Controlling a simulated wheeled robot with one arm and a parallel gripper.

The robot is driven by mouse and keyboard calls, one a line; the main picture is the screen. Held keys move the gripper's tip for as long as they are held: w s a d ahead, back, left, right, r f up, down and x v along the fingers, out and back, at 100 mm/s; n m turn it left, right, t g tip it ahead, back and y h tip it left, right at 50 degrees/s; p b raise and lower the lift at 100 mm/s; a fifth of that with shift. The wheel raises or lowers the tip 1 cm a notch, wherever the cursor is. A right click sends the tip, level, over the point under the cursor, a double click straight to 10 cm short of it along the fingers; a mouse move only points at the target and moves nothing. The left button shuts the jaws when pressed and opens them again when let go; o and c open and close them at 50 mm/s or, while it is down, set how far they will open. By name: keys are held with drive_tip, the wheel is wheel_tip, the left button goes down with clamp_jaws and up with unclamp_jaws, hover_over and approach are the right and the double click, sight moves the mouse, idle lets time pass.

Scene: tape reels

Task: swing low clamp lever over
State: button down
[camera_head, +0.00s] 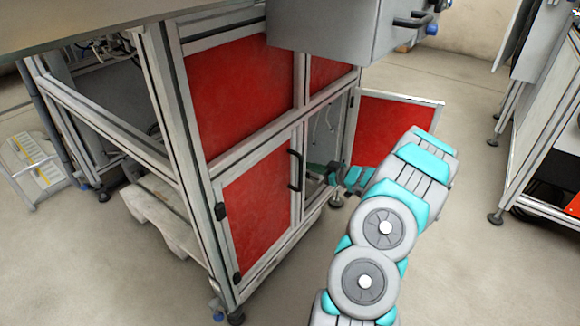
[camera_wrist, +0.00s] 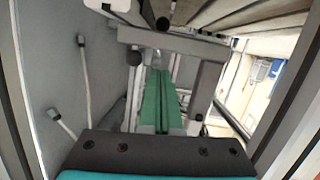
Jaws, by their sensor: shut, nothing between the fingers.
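I cannot tell for sure which is the low clamp lever. Small pale rods (camera_head: 318,127) also show inside the open cabinet in the head view. My gripper (camera_wrist: 160,76) is shut and empty, its green fingers side by side, to the right of the rods and apart from them. In the head view my gripper (camera_head: 336,168) is at the cabinet opening, partly hidden.
A red cabinet door (camera_head: 395,125) stands open right of the opening, close to my arm. A closed red door (camera_head: 258,215) with a black handle is on the left. A grey box (camera_head: 340,30) overhangs above. Open floor (camera_head: 470,270) lies right of my arm.

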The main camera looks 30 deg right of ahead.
drive_tip(key=w+a+f+b, duration=0.2)
drive_tip(key=w+f, duration=0.3)
drive_tip(key=w, duration=0.5)
drive_tip(key=shift+a+f, duration=0.2)
drive_tip(key=shift+w+p, duration=0.15)
drive_tip(key=shift+p, duration=0.5)
drive_tip(key=shift+w+a+f, duration=0.1)
drive_tip(key=shift+f, duration=0.25)
drive_tip(key=shift+r, duration=0.1)
